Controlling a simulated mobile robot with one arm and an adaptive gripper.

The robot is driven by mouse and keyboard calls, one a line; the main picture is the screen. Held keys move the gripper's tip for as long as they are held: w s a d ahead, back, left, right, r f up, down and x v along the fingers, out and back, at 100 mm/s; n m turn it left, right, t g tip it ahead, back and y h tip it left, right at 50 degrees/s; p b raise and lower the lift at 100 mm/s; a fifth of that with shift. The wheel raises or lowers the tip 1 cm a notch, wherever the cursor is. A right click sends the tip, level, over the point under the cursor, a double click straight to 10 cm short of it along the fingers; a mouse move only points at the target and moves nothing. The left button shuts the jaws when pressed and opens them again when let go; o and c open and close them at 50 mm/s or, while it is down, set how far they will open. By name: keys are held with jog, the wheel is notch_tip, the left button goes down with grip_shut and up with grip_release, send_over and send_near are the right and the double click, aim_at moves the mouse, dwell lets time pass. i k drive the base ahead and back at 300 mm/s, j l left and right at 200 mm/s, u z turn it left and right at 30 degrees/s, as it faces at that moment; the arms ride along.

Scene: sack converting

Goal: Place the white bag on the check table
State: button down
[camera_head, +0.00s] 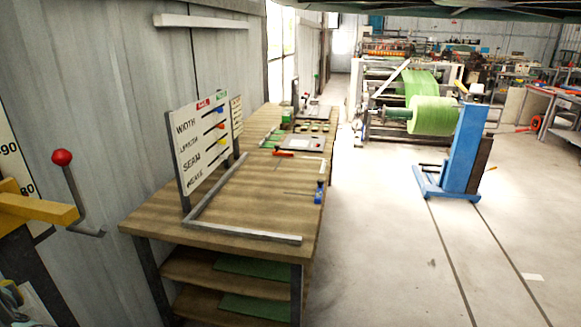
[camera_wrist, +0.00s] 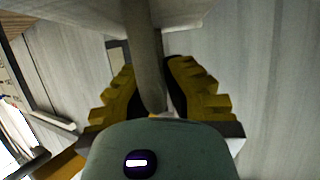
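The white bag does not show clearly in the head view. In the wrist view a pale, narrow upright piece (camera_wrist: 145,50), apparently the white bag seen edge-on, runs down between the yellow fingers of my gripper (camera_wrist: 152,72). The fingers lie close on both sides of it, and it reaches down towards the palm. The rest of its shape is hard to make out. The check table (camera_head: 262,207) is the wooden bench in the head view, with a metal angle guide (camera_head: 240,233) on its top. My gripper cannot be clearly seen in the head view.
A sign board (camera_head: 203,141) stands at the check table's left side. A small blue object (camera_head: 319,192) sits on its right edge. A red-knobbed lever (camera_head: 63,158) is at the left. A blue stand (camera_head: 463,150) is beside a green roll (camera_head: 432,115).

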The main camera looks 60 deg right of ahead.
aim_at(263, 191)
jog(key=i+l, duration=0.1)
jog(key=l, duration=0.2)
jog(key=i+l+z, duration=0.1)
jog(key=l, duration=0.15)
jog(key=i+l, duration=0.1)
jog(key=l, duration=0.6)
jog(key=i+l+u, duration=0.1)
jog(key=l, duration=0.25)
